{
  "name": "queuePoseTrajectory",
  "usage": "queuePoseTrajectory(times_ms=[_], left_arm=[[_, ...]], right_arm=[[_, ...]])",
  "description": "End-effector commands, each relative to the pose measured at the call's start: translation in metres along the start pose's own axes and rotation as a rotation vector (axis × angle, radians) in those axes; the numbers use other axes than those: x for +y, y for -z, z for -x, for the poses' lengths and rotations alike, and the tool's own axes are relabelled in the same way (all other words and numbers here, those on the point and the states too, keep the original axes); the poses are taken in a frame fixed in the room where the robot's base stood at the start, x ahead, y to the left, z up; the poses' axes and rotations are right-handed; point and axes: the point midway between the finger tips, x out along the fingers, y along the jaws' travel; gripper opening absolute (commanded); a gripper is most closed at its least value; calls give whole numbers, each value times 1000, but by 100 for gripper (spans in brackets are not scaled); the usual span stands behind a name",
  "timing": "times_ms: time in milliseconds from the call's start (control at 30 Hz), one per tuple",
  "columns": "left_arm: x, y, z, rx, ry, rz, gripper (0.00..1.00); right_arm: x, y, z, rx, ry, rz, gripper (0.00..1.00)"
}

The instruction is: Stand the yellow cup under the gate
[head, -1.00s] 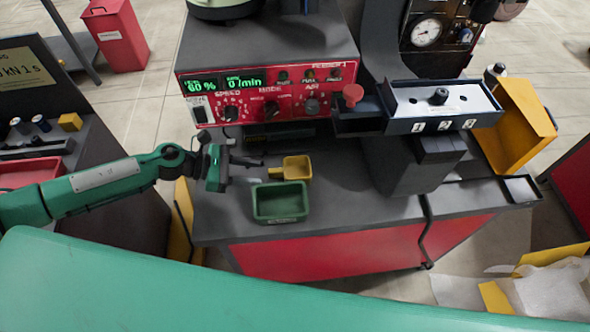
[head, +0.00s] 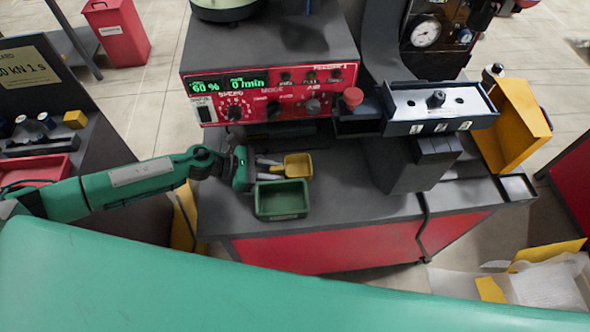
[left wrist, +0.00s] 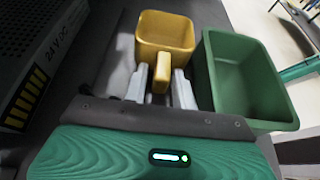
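The yellow cup (head: 299,165) stands upright on the grey bench top, just behind the green bin. Its handle (left wrist: 162,72) points toward my left gripper. My left gripper (head: 270,168) has come in from the left at the handle. In the left wrist view its two pale fingers (left wrist: 160,88) are apart, one on each side of the handle, with a small gap showing on the left. The cup (left wrist: 165,33) looks empty there. I cannot tell for sure which part is the gate; a dark housing (head: 410,165) sits below the numbered tray. My right gripper is not in view.
The green bin (head: 281,212) stands close in front of the cup, and shows right of my fingers in the left wrist view (left wrist: 215,75). The red control panel (head: 270,98) rises behind. The numbered tray (head: 440,127) overhangs the bench at right. Bench (head: 350,195) right of the bin is clear.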

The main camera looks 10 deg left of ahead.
Motion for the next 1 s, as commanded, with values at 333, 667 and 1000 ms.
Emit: queuePoseTrajectory(times_ms=[333,667,1000], left_arm=[[0,-1,0,-1,0,0,0],[1,-12,5,-1,0,-3,0],[1,-76,32,-1,-1,-8,0]], right_arm=[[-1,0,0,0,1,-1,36],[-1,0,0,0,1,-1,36],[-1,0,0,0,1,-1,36]])
